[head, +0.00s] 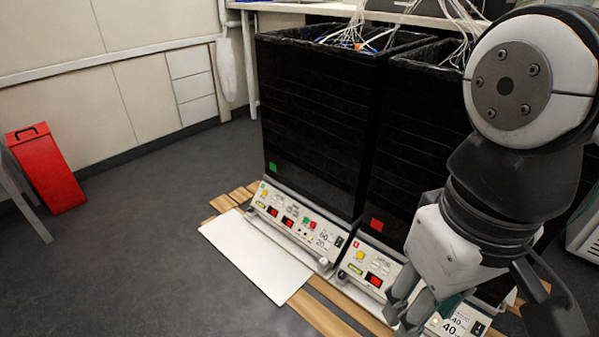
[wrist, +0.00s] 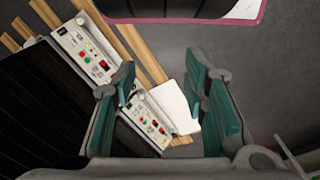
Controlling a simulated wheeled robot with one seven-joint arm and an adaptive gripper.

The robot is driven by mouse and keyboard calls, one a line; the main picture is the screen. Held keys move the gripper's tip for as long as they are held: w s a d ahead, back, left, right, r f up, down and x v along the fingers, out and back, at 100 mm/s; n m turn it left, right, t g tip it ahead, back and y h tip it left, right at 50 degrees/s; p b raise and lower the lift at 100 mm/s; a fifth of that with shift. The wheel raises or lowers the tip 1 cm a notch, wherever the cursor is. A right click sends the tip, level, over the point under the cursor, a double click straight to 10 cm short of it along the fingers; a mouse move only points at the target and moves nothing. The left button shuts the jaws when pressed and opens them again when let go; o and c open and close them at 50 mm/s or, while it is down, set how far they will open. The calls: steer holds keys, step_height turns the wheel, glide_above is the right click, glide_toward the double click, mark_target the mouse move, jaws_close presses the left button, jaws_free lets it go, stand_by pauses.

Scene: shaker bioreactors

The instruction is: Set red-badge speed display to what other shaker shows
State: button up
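The red-badge shaker (head: 415,140) is a tall black box on the right, with a red square on its front.
A white board (head: 255,255) lies before the green-badge shaker, over wooden slats (head: 332,312). A red bin (head: 47,168) stands at far left. Cables (head: 355,35) hang over the shaker tops.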

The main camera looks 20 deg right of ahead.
jaws_close()
stand_by(1.2)
